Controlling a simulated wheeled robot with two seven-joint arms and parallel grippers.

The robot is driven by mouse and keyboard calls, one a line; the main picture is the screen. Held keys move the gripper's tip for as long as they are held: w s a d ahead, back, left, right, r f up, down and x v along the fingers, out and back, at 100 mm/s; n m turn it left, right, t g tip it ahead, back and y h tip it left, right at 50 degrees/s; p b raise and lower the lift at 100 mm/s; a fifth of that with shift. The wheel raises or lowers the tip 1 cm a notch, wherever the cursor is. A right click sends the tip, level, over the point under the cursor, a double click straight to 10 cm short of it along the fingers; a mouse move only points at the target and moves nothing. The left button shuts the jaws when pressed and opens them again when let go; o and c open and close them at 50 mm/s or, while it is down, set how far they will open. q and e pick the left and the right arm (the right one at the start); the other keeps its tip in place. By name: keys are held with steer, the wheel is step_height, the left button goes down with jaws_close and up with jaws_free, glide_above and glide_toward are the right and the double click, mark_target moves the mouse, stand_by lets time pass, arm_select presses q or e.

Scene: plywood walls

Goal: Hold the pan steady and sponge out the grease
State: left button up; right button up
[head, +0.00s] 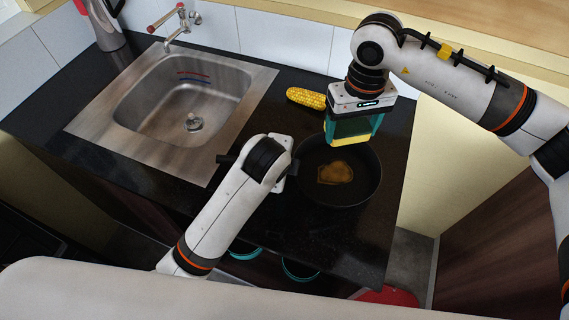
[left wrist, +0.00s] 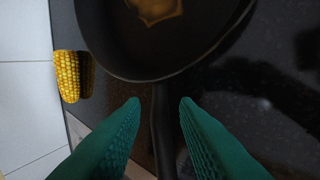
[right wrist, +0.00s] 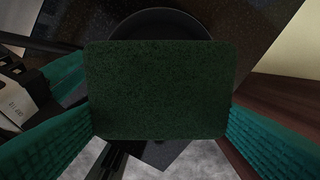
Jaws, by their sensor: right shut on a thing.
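The black pan (head: 365,187) sits on the dark counter, with a brown grease patch (head: 335,173) in its middle. In the left wrist view, the pan (left wrist: 110,50) is ahead and its handle (left wrist: 161,135) runs back between the fingers of my left gripper (left wrist: 160,102). Those fingers are open, with a gap on each side of the handle. My right gripper (head: 351,126) is shut on a sponge (head: 348,140), held above the pan's far side. The sponge (right wrist: 157,90) shows a dark green face in the right wrist view and yellow in the head view. It hides part of the pan.
A corn cob (head: 307,98) lies behind the pan, left of my right gripper. A steel sink (head: 150,125) with a tap (head: 176,22) is at the left. A metal jug (head: 104,25) stands in the back left corner. The counter's right edge is close to the pan.

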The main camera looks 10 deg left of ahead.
arm_select(q)
steer(key=shift+x, duration=2.7)
steer(key=shift+c, duration=0.5)
jaws_close()
